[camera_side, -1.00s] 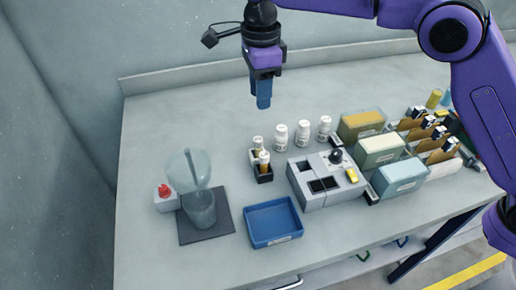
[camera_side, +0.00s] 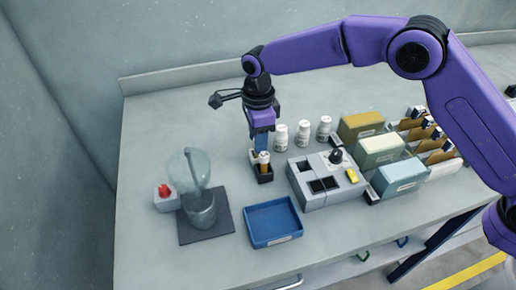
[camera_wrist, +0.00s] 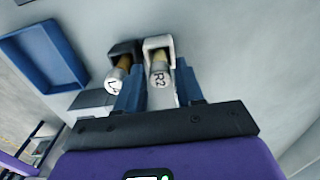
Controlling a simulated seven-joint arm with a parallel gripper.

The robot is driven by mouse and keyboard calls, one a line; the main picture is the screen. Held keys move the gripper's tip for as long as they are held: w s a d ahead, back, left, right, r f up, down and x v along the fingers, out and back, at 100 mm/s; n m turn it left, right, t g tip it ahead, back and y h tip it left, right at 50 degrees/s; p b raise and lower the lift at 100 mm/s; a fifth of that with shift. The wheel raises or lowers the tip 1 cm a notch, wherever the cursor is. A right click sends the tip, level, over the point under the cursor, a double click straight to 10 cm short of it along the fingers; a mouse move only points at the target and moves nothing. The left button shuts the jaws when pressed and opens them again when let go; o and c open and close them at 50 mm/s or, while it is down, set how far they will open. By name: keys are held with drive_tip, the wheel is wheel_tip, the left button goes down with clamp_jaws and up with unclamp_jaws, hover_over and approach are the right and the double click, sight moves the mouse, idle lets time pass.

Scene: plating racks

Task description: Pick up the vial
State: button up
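In the side view my gripper (camera_side: 262,145) is low over the back of the rack. It hides the rear vial; the front vial (camera_side: 264,159) shows.
A blue tray (camera_side: 272,222) lies in front of the rack. A grey device (camera_side: 325,180) stands to the right, with several white bottles (camera_side: 303,135) behind it. A glass vessel (camera_side: 201,208) on a dark pad is at left. The bench at back left is clear.

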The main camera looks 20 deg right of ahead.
drive_tip(key=shift+f, duration=0.8)
drive_tip(key=shift+c, duration=0.3)
clamp_jaws()
drive_tip(key=shift+r, duration=0.15)
drive_tip(key=shift+r, duration=0.65)
drive_tip(key=s+d+r, duration=0.8)
drive_tip(key=s+r, duration=0.3)
drive_tip(key=shift+d+r, duration=0.25)
drive_tip(key=shift+d, duration=0.1)
